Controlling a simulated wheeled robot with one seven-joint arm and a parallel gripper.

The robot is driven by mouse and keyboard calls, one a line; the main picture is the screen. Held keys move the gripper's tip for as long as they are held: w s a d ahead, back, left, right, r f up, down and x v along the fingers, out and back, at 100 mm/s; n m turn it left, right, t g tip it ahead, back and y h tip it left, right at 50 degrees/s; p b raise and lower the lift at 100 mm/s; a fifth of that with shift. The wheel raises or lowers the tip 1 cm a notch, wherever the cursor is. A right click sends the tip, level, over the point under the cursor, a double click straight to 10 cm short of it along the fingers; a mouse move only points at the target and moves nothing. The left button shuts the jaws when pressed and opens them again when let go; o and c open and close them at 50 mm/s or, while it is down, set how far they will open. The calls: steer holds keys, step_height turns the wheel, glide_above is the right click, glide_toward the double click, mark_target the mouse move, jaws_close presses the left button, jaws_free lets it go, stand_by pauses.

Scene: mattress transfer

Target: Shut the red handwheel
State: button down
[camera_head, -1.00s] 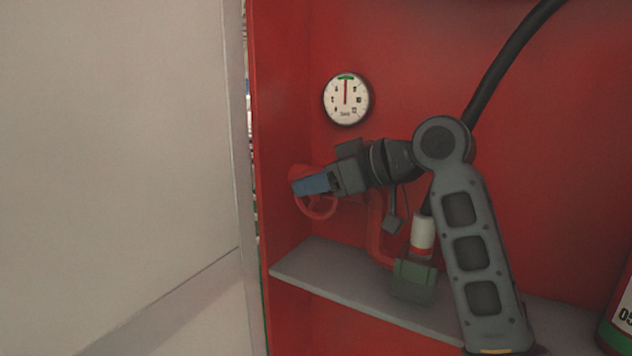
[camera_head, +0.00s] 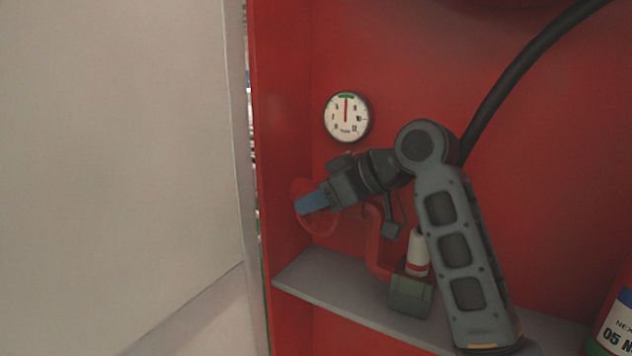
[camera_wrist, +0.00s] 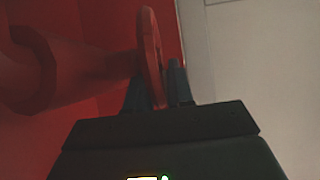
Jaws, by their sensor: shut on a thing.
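The red handwheel (camera_head: 324,229) is at the left inside a red cabinet, on the end of a red pipe (camera_head: 374,245). My gripper (camera_head: 303,204) reaches it from the right, with its blue fingers across the wheel's rim. In the wrist view the wheel (camera_wrist: 149,45) stands edge-on and its rim passes between the two fingers of my gripper (camera_wrist: 158,85). The gripper is shut on the rim. Part of the wheel is hidden behind the fingers in the head view.
A round gauge (camera_head: 347,117) on the back wall has its needle pointing up at a green band. A grey shelf (camera_head: 330,286) runs below. A green block (camera_head: 411,295) with a white-and-red cylinder (camera_head: 417,252) stands there. A labelled red container (camera_head: 614,325) is at the lower right.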

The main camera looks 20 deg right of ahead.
steer(key=shift+w+a+r+g+h+p, duration=0.15)
steer(key=shift+g+h+p, duration=0.2)
steer(key=shift+p, duration=0.75)
steer(key=shift+r+g+h+p, duration=0.15)
steer(key=shift+g+h+p, duration=0.15)
steer(key=shift+p, duration=0.8)
steer(key=shift+f+g+p, duration=0.15)
steer(key=shift+g+p, duration=0.2)
steer(key=shift+p, duration=0.45)
steer(key=shift+w+f+h, duration=0.1)
steer(key=shift+f+h, duration=0.05)
steer(key=shift+h, duration=0.1)
steer(key=shift+f, duration=0.1)
steer(key=c, duration=1.1)
jaws_free()
steer(key=shift+v, duration=3.9)
